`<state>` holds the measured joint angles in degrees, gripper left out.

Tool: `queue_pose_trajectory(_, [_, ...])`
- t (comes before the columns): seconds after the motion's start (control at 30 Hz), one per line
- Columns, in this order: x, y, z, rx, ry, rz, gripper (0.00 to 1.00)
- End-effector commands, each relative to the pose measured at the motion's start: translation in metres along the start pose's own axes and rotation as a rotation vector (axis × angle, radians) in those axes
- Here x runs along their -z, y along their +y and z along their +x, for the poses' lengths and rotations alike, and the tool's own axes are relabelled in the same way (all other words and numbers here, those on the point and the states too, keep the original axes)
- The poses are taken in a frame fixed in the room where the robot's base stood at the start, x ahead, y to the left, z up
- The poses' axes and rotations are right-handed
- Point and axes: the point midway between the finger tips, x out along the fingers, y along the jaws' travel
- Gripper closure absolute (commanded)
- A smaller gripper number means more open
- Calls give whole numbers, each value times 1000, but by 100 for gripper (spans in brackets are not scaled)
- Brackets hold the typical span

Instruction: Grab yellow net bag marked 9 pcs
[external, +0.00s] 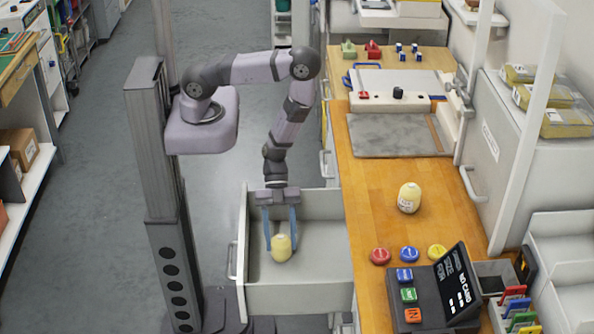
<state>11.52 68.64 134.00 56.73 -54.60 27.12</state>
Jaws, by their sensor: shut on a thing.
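A small yellow net bag (281,252) is in the open drawer area at the lower middle, between the fingertips of my gripper (280,242). My gripper points down with its blue fingers shut on this bag. I cannot tell whether the bag touches the drawer floor, and no marking on it can be read. A second pale yellow bag (409,198) stands on the wooden counter to the right. It has a white label with dark print too small to read.
The grey-white drawer (325,265) is pulled out, its walls around my gripper. The wooden counter (385,215) holds red, blue and yellow round buttons, a dark card terminal (458,284) and a grey plate (395,135). Bare counter surrounds the second bag.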

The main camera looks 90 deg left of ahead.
Motion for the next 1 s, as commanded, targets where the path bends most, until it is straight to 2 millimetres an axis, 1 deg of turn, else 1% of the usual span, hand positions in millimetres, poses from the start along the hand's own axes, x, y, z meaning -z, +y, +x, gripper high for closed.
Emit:
queue_pose_trajectory(0.23, [14, 0, -14, 2, 0, 2, 76])
queue_pose_trajectory(0.73, [58, 0, -58, 1, 1, 2, 76])
queue_pose_trajectory(1.0, [66, 1, -66, -1, -1, 0, 76])
